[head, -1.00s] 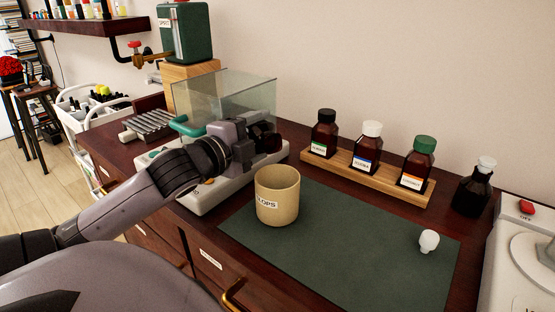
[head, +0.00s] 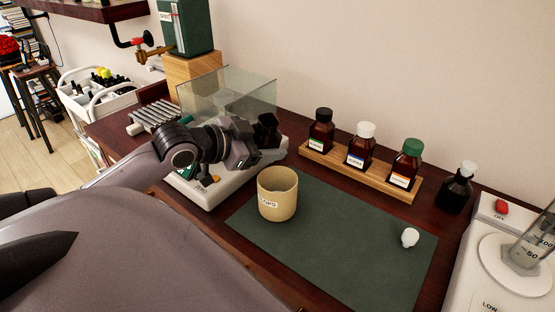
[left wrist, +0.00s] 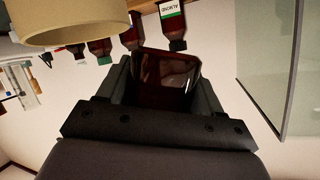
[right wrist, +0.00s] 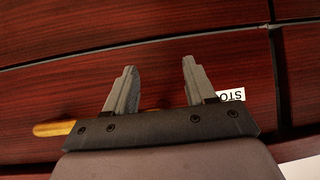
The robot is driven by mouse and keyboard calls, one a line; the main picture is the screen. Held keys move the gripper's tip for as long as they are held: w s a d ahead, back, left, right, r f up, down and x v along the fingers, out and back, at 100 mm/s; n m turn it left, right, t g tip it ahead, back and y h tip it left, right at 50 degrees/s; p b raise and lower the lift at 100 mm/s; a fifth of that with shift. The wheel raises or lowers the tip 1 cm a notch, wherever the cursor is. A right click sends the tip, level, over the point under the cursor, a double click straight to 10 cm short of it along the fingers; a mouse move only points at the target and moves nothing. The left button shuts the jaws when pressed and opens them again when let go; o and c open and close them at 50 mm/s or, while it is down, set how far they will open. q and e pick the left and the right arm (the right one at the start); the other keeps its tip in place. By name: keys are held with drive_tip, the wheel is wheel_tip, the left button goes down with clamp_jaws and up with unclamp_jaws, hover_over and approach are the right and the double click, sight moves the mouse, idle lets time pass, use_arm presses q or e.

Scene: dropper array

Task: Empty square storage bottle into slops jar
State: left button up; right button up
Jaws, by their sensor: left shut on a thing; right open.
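The slops jar (head: 278,193), a tan open-topped pot labelled "SLOPS", stands on the green mat (head: 330,245). It also shows at the top left of the left wrist view (left wrist: 60,22). My left gripper (head: 252,140) is shut on the dark brown square storage bottle (left wrist: 168,75), held behind and left of the jar, apart from it. In the head view the bottle (head: 266,131) is a dark shape beyond the fingers. Its mouth and contents are not clear. My right gripper (right wrist: 157,85) is open and empty before a dark red wooden drawer front.
A glass-walled balance (head: 235,90) stands close behind my left gripper. A wooden rack (head: 340,168) holds brown bottles with coloured caps. A white stopper (head: 410,237) lies on the mat. A dark bottle (head: 455,190) and a hotplate (head: 490,255) are at right.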

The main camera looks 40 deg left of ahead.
sight(258, 128)
use_arm(q)
drive_tip(key=shift+s+d+r+n+h, duration=0.1)
drive_tip(key=shift+d+r+n+h, duration=0.3)
drive_tip(key=shift+n, duration=0.3)
drive_tip(key=shift+r, duration=1.45)
